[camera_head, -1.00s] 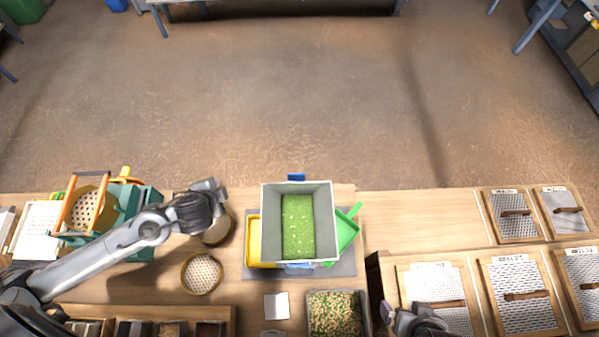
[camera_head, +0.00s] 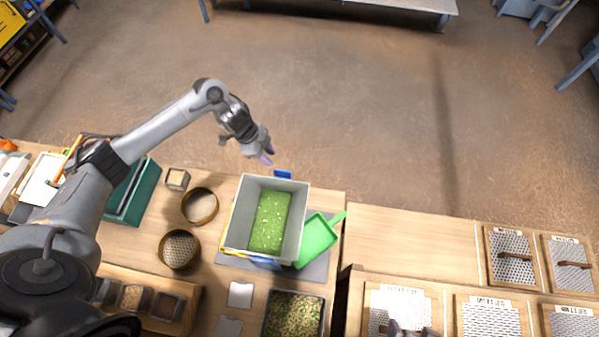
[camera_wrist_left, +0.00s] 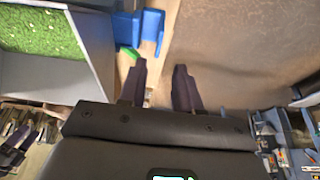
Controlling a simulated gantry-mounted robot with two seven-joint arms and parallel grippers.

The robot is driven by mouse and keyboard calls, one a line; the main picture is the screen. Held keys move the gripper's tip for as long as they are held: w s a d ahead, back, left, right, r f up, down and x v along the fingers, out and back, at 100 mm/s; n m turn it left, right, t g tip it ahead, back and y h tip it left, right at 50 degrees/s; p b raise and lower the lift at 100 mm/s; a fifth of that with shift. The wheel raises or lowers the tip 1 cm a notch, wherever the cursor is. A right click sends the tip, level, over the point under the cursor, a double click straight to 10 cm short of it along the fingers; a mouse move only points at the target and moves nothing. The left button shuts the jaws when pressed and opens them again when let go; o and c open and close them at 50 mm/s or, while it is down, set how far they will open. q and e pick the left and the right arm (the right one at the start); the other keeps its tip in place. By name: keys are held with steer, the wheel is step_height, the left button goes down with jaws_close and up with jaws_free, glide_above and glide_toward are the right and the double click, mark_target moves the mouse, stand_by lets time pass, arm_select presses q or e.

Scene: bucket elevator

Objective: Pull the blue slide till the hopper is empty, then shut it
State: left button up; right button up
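The grey hopper (camera_head: 232,212) stands on the bench and holds green material (camera_head: 270,222). The blue slide (camera_head: 283,174) sticks out beyond the hopper's far edge. In the left wrist view the blue slide (camera_wrist_left: 151,25) shows beyond the fingertips, beside the hopper wall (camera_wrist_left: 92,35). My left gripper (camera_head: 267,157) is above and just left of the slide, its fingers apart and empty; they also show in the left wrist view (camera_wrist_left: 162,75). My right gripper (camera_head: 410,330) is only partly in view at the bottom edge, and its fingers cannot be made out.
A green scoop (camera_head: 317,238) lies right of the hopper. Round sieves (camera_head: 180,250) stand to its left. A bin of mixed grains (camera_head: 294,314) is in front. Sieve panels (camera_head: 510,256) lie at the right.

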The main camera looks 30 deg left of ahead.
mark_target(282, 171)
arm_select(q)
steer(key=p+x, duration=0.1)
steer(key=x, duration=0.9)
steer(key=shift+d+f, duration=0.25)
steer(key=shift+f, duration=0.1)
jaws_close()
stand_by(1.2)
